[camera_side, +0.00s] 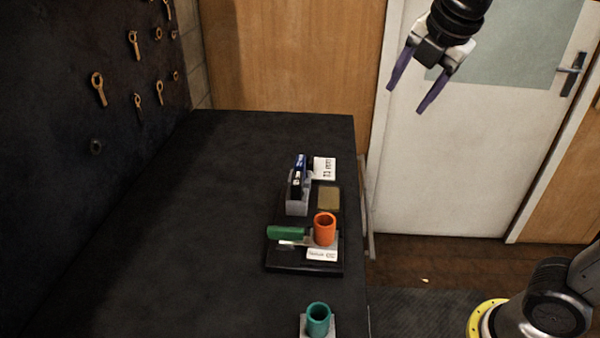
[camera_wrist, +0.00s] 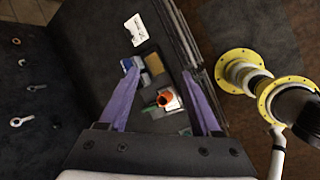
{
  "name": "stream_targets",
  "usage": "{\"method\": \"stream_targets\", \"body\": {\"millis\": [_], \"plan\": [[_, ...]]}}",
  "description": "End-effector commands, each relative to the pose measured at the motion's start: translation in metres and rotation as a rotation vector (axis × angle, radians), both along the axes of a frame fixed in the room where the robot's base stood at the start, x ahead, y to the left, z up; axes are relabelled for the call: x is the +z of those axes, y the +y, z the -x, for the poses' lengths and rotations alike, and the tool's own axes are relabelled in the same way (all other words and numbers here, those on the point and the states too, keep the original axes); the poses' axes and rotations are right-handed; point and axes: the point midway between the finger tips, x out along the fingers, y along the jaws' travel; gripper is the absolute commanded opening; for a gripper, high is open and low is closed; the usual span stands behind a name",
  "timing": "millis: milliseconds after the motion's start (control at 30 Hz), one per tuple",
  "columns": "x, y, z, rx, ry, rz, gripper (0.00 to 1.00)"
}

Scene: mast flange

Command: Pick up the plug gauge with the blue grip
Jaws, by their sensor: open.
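The plug gauge with the blue grip (camera_side: 300,161) is in a grey holder (camera_side: 297,208) on the dark bench, its blue part at the top; whether it stands upright or tilted is hard to tell. In the wrist view a small blue patch (camera_wrist: 126,64) shows near the left fingertip, partly hidden by that finger. My gripper (camera_side: 406,100) is high above the bench and to the right of it, in front of the door. Its two purple fingers are apart and empty. In the wrist view my gripper (camera_wrist: 162,71) spans the group of objects from a distance.
A green-handled tool (camera_side: 287,233) and an orange cup (camera_side: 325,230) are on a black tray (camera_side: 305,267). A teal cup (camera_side: 318,318) stands nearer. A white card (camera_side: 325,168) and a brownish square (camera_side: 329,199) lie beside the holder. The bench's left side is clear.

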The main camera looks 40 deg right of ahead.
Motion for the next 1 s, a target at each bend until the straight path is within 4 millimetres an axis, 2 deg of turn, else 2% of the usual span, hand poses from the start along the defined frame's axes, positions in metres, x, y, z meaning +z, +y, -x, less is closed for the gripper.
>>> {"method": "stream_targets", "body": {"millis": [33, 200, 300, 400, 500, 700, 767, 1000], "plan": [[0.000, 0.008, -0.025, 0.091, 0.036, 0.056, 0.65], [-0.010, 0.035, -0.094, 0.345, 0.136, 0.212, 0.65], [-0.026, 0.056, -0.129, 0.439, 0.184, 0.268, 0.65], [-0.049, 0.076, -0.154, 0.477, 0.219, 0.290, 0.65], [-0.071, 0.093, -0.167, 0.504, 0.252, 0.299, 0.65], [-0.100, 0.106, -0.172, 0.535, 0.295, 0.305, 0.65], [-0.106, 0.104, -0.173, 0.535, 0.295, 0.305, 0.65], [-0.147, 0.091, -0.184, 0.532, 0.294, 0.304, 0.65]]}}
